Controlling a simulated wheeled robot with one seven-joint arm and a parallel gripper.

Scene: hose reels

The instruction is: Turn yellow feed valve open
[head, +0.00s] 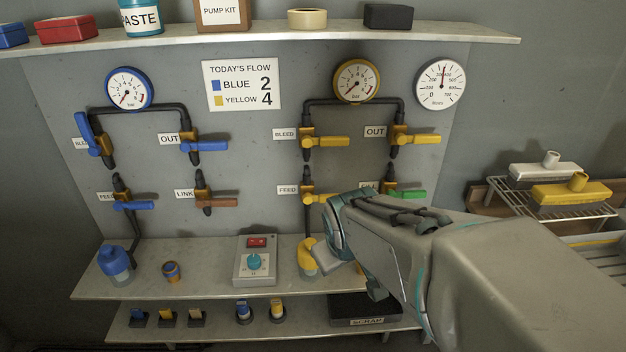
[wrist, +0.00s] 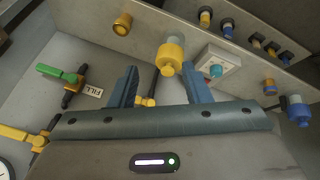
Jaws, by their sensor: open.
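My gripper (head: 338,232) is in front of the panel at the valve's right. In the wrist view my gripper (wrist: 162,88) is open, with its two dark blue fingers apart and nothing held. The feed valve's yellow handle (wrist: 145,102) shows between the fingers, partly cut off by the gripper body. I cannot tell whether a finger touches it.
The yellow bleed valve (head: 322,142), yellow out valve (head: 412,140) and green-handled fill valve (head: 408,195) are close by. A yellow-capped bottle (head: 306,262) stands below on the shelf, beside a switch box (head: 255,262). A rack (head: 545,200) is at the right.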

